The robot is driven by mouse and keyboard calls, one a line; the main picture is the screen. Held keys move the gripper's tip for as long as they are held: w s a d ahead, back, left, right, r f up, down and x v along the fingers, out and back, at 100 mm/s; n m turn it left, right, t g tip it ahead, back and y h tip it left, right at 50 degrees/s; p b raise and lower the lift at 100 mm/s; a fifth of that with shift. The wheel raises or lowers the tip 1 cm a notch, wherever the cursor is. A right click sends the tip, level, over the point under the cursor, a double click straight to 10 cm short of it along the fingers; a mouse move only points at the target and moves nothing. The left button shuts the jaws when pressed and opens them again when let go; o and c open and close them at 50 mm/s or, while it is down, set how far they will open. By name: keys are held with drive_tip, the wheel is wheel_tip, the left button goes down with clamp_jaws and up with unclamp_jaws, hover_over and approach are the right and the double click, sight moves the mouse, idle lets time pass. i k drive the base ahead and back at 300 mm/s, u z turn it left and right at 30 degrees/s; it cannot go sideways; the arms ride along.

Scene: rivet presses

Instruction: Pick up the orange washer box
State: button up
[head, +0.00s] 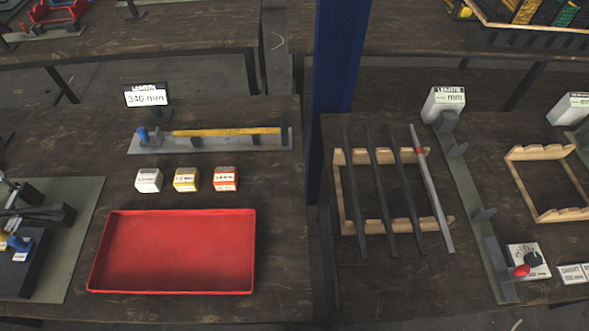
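The orange washer box (225,179) is a small orange-red box with a white label. It stands on the dark wooden table at the right end of a row of three boxes. A yellow box (186,179) and a white box (149,180) stand to its left, each with a small gap between. Nothing covers the orange box. My gripper is not in view.
A red tray (180,212) lies in front of the boxes. A length gauge (210,146) with a yellow rod and a display (147,96) stands behind them. A blue post (338,75) rises to the right. A wooden rack (354,228) holds several dark bars.

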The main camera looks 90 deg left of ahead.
sight(226, 178)
drive_tip(key=i, duration=0.6)
drive_tip(key=u, duration=5.2)
drive_tip(key=i, duration=0.5)
